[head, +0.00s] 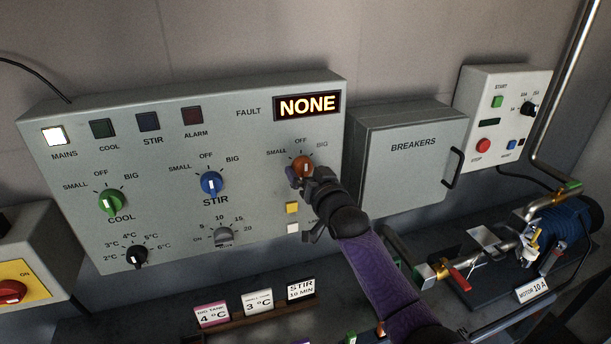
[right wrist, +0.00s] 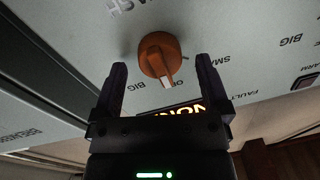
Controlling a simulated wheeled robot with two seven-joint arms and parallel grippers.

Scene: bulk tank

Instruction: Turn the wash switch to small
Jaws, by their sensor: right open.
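The wash switch is an orange knob (head: 302,165) at the right of the grey control panel (head: 258,135), with SMALL to its left, OFF above and BIG to its right. In the right wrist view the knob (right wrist: 158,54) appears upside down, and its white mark points toward OFF. My right gripper (head: 296,178) is at the knob, partly covering it and the area below. In the right wrist view my right gripper (right wrist: 161,75) is open, its fingers on either side of the knob with visible gaps. My left gripper is not in view.
A green cool knob (head: 110,202) and a blue stir knob (head: 211,184) sit left on the panel. Yellow and white buttons (head: 292,208) are just below the wash switch. The fault display (head: 307,106) above reads NONE. A breakers box (head: 412,165) stands to the right.

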